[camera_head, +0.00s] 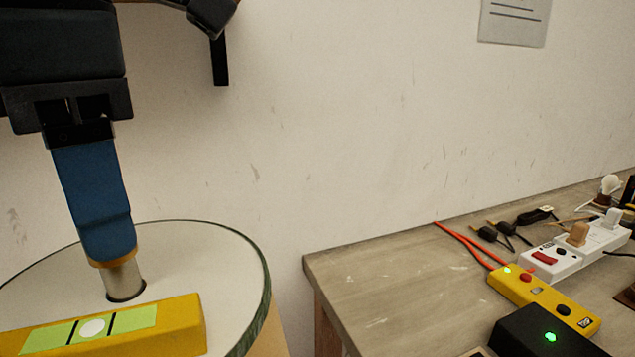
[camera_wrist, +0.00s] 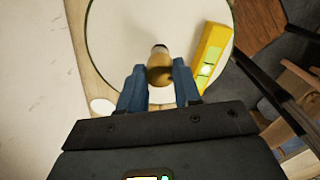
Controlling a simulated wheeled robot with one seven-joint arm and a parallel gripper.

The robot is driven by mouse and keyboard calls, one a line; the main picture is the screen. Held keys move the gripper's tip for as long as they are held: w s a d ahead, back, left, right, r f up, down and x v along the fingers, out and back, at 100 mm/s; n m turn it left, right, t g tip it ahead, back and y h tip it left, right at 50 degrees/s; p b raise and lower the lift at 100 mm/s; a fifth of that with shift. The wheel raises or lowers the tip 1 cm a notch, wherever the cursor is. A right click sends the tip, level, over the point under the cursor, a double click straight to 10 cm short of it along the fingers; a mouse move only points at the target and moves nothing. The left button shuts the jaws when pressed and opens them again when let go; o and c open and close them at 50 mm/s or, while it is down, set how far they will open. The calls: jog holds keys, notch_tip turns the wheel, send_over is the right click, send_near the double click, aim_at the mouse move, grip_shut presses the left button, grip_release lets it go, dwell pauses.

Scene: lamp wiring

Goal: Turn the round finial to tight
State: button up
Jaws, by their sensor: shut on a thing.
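The round finial (camera_wrist: 158,62) is a tan, brass-like ball between my two blue fingers in the wrist view. My gripper (camera_head: 108,248) points down at the left of the head view and is shut on the finial. There the fingers hide most of the finial; only a tan rim (camera_head: 113,261) shows below them. A short silver post (camera_head: 123,281) stands under it, at a dark-ringed hole in a round pale disc (camera_head: 225,265). Whether the finial touches its seat cannot be told.
A yellow spirit level (camera_head: 180,325) lies on the disc close to the post; it also shows in the wrist view (camera_wrist: 212,47). A wooden bench (camera_head: 400,280) at right holds a yellow tester (camera_head: 540,300), a black box (camera_head: 535,335), a white power strip (camera_head: 570,252) and orange leads.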

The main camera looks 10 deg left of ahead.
jog(key=shift+m, duration=0.6)
jog(key=o, duration=1.1)
jog(key=shift+c, duration=0.2)
notch_tip(320, 180, up, 8)
jog(key=p, duration=0.5)
jog(key=shift+f, duration=0.1)
